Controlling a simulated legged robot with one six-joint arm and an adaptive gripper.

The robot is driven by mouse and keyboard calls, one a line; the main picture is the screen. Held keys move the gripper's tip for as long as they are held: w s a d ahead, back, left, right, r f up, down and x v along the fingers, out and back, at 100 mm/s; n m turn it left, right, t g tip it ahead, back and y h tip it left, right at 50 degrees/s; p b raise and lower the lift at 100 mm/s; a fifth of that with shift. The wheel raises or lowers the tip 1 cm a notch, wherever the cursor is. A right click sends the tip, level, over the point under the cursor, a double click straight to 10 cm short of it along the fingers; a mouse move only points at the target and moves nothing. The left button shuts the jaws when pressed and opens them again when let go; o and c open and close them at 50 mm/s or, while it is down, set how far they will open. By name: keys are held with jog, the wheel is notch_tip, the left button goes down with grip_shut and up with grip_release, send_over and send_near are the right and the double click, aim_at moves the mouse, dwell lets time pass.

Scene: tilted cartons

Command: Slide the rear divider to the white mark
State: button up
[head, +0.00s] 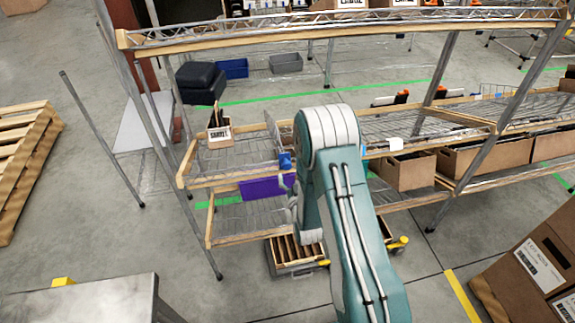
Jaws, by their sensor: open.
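A wire shelving rack with wooden edges (230,181) stands ahead of me. A thin wire divider (273,130) stands upright on its middle shelf, left of my arm; I cannot tell whether another divider is hidden behind my arm. A blue piece (285,160) sits at the shelf's front edge near it. A small white tag (396,144) is on the shelf right of my arm; I cannot tell if it is the white mark. My gripper (289,182) is mostly hidden by my arm, low by the front edge below the blue piece. It is open, and nothing shows in it.
A small labelled carton (220,136) stands tilted on the shelf's left. A purple panel (262,188) hangs below the front edge. Cardboard boxes (408,172) fill the lower right shelf. A large tilted carton (530,265) is at right.

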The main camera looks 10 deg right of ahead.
aim_at(287, 167)
jog(key=w, duration=0.2)
jog(key=w+a, duration=0.1)
jog(key=w, duration=0.1)
jog(key=shift+w, duration=0.35)
jog(key=shift+w+d, duration=0.15)
jog(key=shift+w, duration=0.05)
jog(key=shift+d, duration=0.1)
jog(key=shift+c, duration=0.3)
grip_shut()
